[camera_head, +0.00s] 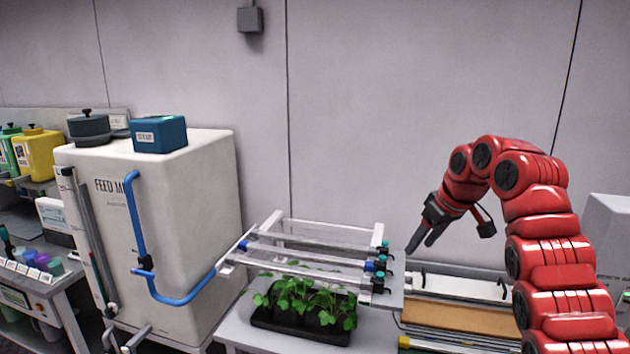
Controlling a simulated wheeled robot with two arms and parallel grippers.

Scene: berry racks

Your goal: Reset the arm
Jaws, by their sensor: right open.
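My right arm is red and comes in from the right edge, arching up and then down to the left. Its dark gripper (424,238) points down and left, open and empty. It hangs above the right part of the rack area, to the right of the pipe frame (310,258) and apart from it as far as I can tell. My left gripper is not in view.
A black tray of green plants (305,304) stands under the white pipe frame. A large white feed tank (190,200) with a blue pipe (140,230) stands left. A tan trough (445,318) lies below my right gripper.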

